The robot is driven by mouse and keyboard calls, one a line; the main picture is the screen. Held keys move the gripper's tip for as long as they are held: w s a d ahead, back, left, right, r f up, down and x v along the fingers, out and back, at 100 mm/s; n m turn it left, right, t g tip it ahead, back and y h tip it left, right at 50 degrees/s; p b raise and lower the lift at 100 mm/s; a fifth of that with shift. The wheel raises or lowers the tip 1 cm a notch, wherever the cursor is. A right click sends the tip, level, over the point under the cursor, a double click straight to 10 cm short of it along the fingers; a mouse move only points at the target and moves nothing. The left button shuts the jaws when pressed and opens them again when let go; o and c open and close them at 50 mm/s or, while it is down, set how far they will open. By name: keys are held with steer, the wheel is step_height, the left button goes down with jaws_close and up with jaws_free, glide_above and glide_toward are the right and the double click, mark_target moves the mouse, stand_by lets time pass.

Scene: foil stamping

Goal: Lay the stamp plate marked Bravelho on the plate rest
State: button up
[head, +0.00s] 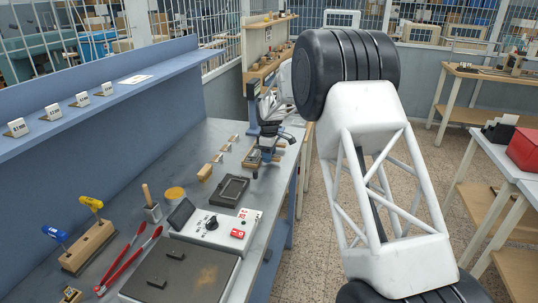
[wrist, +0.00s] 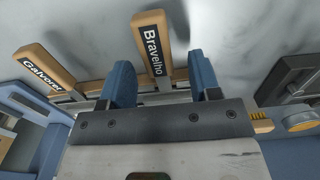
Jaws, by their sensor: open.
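The stamp plate marked Bravelho (wrist: 153,48) shows in the wrist view, with a tan handle and a black name label. My gripper (wrist: 160,80) is open, with one blue finger on each side of this plate's lower part. I cannot tell whether either finger touches it. In the head view my gripper (head: 269,132) is low over the bench's far right part, and the labels there are too small to read. A dark framed tray (head: 231,188) lies nearer; I cannot tell whether it is the plate rest.
The grey bench (head: 205,138) has several small wooden pieces near the gripper. A control box (head: 215,228) with a knob and a dark hot plate (head: 180,272) stand nearer. Red-handled tongs (head: 130,262) lie at the left. A blue shelf wall (head: 110,150) borders the bench.

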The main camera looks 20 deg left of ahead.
steer(key=shift+r, duration=3.9)
steer(key=shift+d, duration=0.1)
